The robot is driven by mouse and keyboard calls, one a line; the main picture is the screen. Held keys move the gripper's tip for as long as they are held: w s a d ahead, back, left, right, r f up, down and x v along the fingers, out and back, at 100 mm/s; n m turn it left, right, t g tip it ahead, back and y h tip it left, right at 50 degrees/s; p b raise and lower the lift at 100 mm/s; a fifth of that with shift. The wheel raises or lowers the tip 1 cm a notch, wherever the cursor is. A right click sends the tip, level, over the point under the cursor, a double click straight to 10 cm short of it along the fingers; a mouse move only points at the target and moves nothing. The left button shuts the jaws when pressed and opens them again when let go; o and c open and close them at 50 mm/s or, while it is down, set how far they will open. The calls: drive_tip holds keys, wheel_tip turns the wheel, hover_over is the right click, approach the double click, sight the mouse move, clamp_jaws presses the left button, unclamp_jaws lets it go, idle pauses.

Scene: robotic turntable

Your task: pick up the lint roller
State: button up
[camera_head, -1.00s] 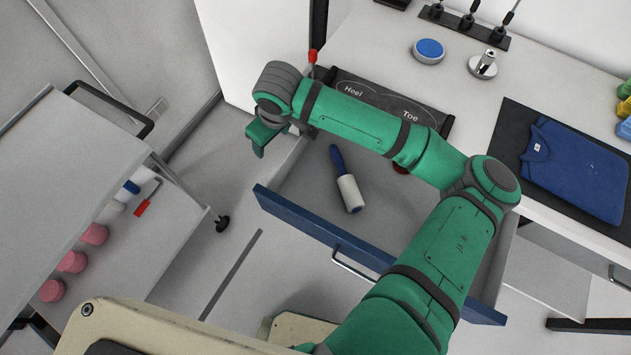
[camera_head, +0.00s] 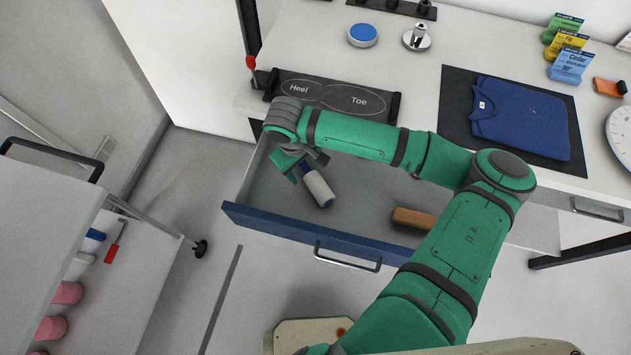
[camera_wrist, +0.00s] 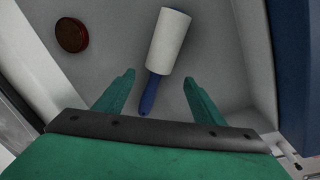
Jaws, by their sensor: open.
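The lint roller (camera_head: 318,187) has a white roll and a blue handle and lies in the open drawer (camera_head: 290,230). My gripper (camera_head: 297,166) is over the drawer and hides most of the handle in the head view. In the wrist view, the lint roller (camera_wrist: 168,45) lies ahead of my gripper (camera_wrist: 158,90). Its blue handle reaches back between the two open green fingers, with space on both sides. The fingers hold nothing. I cannot tell the exact height of the fingers over the handle.
A round dark red tin (camera_wrist: 72,35) lies left of the roller in the drawer. A brown brush-like block (camera_head: 412,218) lies farther right. The blue drawer front (camera_head: 345,244) and the tabletop edge are close by. A cart (camera_head: 60,200) stands at left.

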sight(309, 173)
drive_tip(key=f, duration=0.5)
drive_tip(key=shift+w+d, duration=0.35)
drive_tip(key=shift+d, duration=0.05)
drive_tip(key=shift+r, duration=0.1)
drive_tip(key=c, duration=1.3)
